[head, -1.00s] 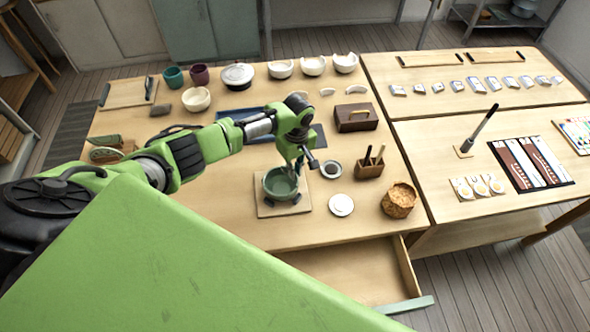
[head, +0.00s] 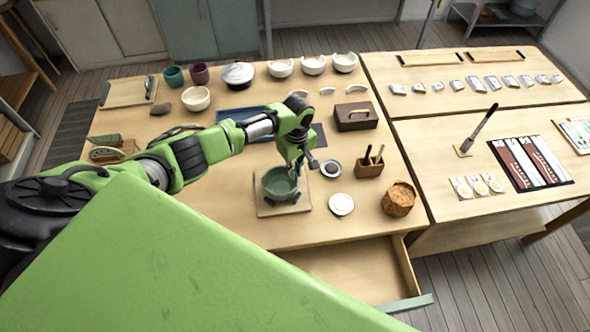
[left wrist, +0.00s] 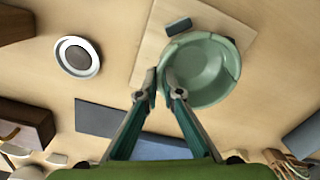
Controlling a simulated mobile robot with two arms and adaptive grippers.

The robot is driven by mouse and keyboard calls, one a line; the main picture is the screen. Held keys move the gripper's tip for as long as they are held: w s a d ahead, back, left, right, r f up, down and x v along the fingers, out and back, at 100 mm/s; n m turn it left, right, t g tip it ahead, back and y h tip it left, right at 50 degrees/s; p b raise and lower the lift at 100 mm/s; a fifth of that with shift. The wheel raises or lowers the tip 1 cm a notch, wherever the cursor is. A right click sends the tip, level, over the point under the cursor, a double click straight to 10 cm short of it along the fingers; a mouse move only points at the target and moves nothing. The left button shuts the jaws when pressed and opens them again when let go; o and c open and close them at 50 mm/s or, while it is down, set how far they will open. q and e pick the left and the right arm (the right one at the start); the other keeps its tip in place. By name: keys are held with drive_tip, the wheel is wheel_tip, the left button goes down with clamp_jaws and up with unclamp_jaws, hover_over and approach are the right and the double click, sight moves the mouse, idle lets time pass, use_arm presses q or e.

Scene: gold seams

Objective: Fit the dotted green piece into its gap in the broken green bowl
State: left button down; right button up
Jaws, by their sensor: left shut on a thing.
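The broken green bowl (head: 270,193) stands upright on a square wooden board (head: 263,208), with dark supports at its sides. It also shows from above in the left wrist view (left wrist: 205,72). My left gripper (head: 299,170) is at the bowl's rim, pointing down. In the left wrist view its fingertips (left wrist: 162,84) are close together at the left part of the rim, shut on what seems to be the dotted green piece. The piece is mostly hidden between the fingers, and its dots cannot be made out. I cannot tell whether it sits in the gap. My right gripper is out of view.
Close by are a small dark-centred dish (head: 331,168), a white disc (head: 341,205), a tool holder (head: 369,169), a brown box (head: 355,117) and a woven-looking brown container (head: 398,200). An open drawer (head: 340,268) juts out in front. White bowls line the back.

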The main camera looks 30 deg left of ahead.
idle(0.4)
use_arm(q)
drive_tip(key=c, duration=2.1)
unclamp_jaws()
drive_tip(key=shift+f, duration=0.1)
drive_tip(key=shift+c, duration=0.2)
drive_tip(key=o, duration=0.5)
drive_tip(key=shift+r, duration=3.05)
